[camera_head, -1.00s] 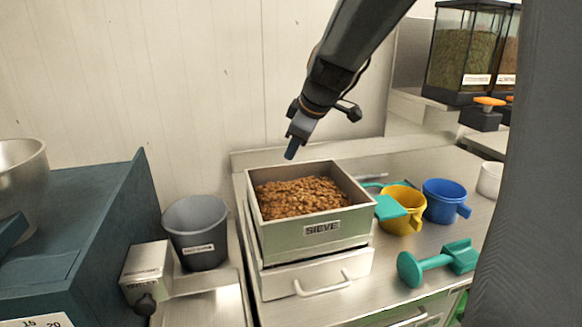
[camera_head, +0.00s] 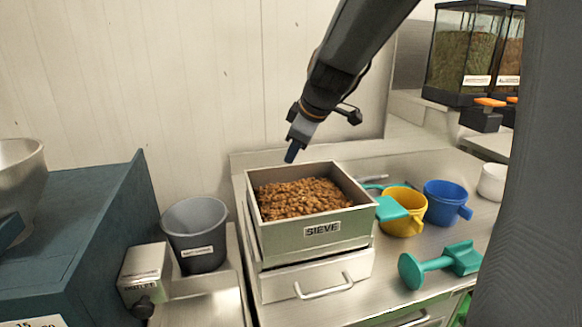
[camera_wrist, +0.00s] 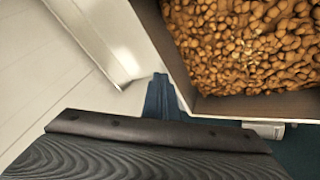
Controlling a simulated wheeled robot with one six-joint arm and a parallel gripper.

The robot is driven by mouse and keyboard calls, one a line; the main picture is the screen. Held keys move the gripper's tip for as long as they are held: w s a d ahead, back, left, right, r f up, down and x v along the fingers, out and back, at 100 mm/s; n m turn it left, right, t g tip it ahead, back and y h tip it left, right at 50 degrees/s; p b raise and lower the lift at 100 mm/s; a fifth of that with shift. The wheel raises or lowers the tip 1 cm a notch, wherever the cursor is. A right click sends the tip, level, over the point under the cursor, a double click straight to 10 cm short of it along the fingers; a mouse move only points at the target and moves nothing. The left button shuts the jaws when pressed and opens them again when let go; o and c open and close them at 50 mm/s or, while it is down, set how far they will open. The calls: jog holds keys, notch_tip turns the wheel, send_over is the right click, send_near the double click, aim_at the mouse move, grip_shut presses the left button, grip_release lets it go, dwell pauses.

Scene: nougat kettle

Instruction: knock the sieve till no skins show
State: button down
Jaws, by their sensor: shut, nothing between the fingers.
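The sieve (camera_head: 322,230) is a square metal box labelled SIEVE, standing on a metal unit with a drawer front. It is filled with brown nuts (camera_head: 298,197); at this size I cannot tell skins from nuts. In the wrist view the nuts (camera_wrist: 250,45) fill the upper right, inside the sieve's wall (camera_wrist: 270,106). My gripper (camera_head: 291,155) is shut and empty. It points down just above or behind the sieve's back rim; I cannot tell whether it touches the rim.
A grey bucket (camera_head: 196,236) stands left of the sieve. Right of it are a yellow mug (camera_head: 404,222), a blue mug (camera_head: 443,203) and a teal tool (camera_head: 436,264) on the metal counter. The wall is close behind. A drawer handle (camera_head: 323,287) juts out in front.

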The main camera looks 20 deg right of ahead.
jog(key=shift+s+f+b, duration=0.25)
jog(key=shift+f+b, duration=0.15)
jog(key=shift+f, duration=0.15)
jog(key=shift+s+f+b, duration=0.25)
jog(key=shift+f+b, duration=0.15)
jog(key=shift+f, duration=0.1)
dwell(0.9)
jog(key=shift+r, duration=0.1)
jog(key=shift+w+r+p, duration=0.3)
jog(key=shift+r, duration=0.2)
jog(key=shift+w+r+p, duration=0.25)
jog(key=shift+r+p, duration=0.25)
jog(key=shift+r, duration=0.4)
jog(key=shift+w+r+p, duration=0.25)
jog(key=shift+r+p, duration=0.3)
jog(key=shift+r, duration=0.4)
jog(key=shift+w+r+p, duration=0.25)
jog(key=shift+r+p, duration=0.25)
jog(key=shift+r, duration=0.4)
jog(key=shift+r, duration=0.15)
